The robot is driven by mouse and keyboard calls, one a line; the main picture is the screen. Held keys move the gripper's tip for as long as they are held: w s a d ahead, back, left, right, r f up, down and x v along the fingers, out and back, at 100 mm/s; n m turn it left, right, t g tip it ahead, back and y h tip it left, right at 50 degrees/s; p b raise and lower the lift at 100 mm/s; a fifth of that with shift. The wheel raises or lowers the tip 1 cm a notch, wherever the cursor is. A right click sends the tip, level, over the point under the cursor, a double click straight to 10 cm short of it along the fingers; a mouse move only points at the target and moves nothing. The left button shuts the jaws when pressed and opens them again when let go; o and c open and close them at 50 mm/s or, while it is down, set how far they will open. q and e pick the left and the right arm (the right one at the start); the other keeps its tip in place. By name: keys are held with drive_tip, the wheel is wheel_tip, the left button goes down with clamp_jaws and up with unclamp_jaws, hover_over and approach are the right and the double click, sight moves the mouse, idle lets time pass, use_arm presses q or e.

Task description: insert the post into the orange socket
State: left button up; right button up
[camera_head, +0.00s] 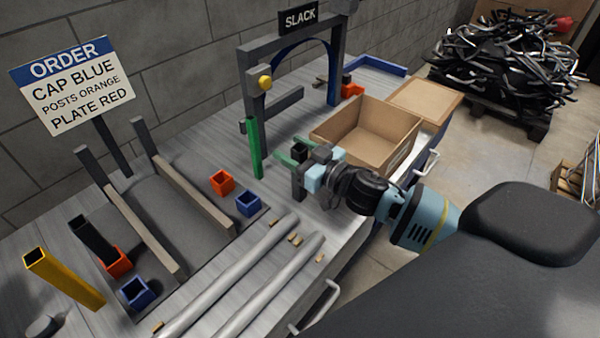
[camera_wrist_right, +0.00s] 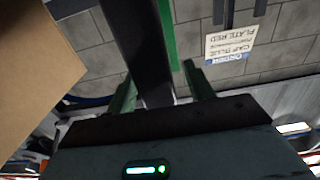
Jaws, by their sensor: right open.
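A dark square post (camera_head: 299,184) stands upright on the bench by my right gripper (camera_head: 288,149). The right gripper is open, its green fingers either side of the post. In the right wrist view the post (camera_wrist_right: 137,40) shows between the two fingers (camera_wrist_right: 162,92); contact cannot be told. An empty-looking orange socket (camera_head: 222,181) sits on the grey plate, left of the gripper. Another orange socket (camera_head: 118,263) is at the near left, with a tilted-looking black post (camera_head: 90,236) at it; whether it is inside I cannot tell. My left gripper is not in view.
Blue sockets (camera_head: 248,204) lie beside the orange ones. A green post (camera_head: 254,150) stands left of the gripper, a yellow one (camera_head: 62,278) at near left. An open cardboard box (camera_head: 345,132) is just behind my right gripper. Grey tubes (camera_head: 225,285) line the front edge.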

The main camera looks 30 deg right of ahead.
clamp_jaws()
idle(0.4)
